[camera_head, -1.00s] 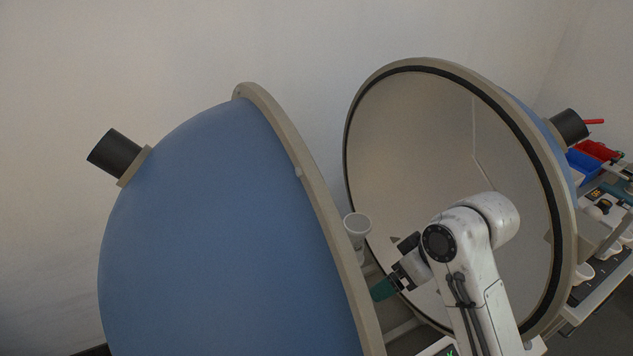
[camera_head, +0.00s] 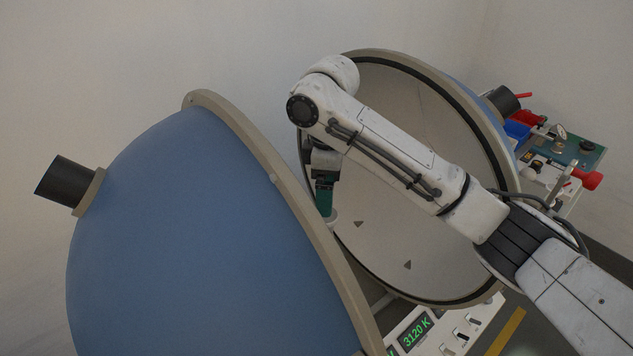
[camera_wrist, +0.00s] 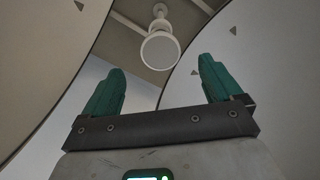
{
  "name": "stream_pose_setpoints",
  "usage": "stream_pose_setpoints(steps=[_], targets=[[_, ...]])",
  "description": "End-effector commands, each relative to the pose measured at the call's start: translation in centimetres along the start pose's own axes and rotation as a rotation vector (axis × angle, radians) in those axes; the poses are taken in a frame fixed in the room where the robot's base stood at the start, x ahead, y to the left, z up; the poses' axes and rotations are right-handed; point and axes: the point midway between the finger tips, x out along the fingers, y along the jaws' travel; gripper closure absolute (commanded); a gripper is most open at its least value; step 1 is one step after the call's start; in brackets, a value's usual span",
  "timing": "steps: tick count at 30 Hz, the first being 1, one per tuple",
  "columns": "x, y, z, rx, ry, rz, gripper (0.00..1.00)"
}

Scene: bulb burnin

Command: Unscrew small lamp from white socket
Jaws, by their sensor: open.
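The small lamp (camera_wrist: 160,49) is white with a wide round face and a narrower neck. In the wrist view it shows ahead of my gripper, centred between the fingers, its face towards the camera. The white socket (camera_wrist: 160,9) is at its far end, near the top edge. My gripper (camera_wrist: 161,66) is open with nothing held; its green fingers are spread wide on either side of the lamp's line. In the head view my gripper (camera_head: 324,205) points down between the sphere halves, with the lamp's pale rim (camera_head: 333,218) just below it; the socket is hidden there.
The blue sphere half (camera_head: 190,240) stands close on the left, its beige rim near my gripper. The other half (camera_head: 440,180) stands open behind my arm. A panel reading 3120 K (camera_head: 416,332) is below. A bench with red and blue bins (camera_head: 518,129) is at right.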

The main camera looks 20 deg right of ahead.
Motion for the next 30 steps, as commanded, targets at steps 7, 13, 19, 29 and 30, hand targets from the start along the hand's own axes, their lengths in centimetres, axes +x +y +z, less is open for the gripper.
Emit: stream_pose_setpoints(steps=[7, 13, 19, 29, 30], targets=[[4.5, -0.2, -0.1, 0.000, 0.002, -0.006, 0.08], [7.5, -0.2, 0.0, 0.001, 0.001, -0.004, 0.08], [9.2, -0.1, 0.0, 0.001, 0.000, -0.001, 0.08], [9.8, -0.1, -0.1, 0.000, 0.002, 0.000, 0.08], [9.8, -0.1, -0.1, 0.000, 0.002, 0.000, 0.08]])
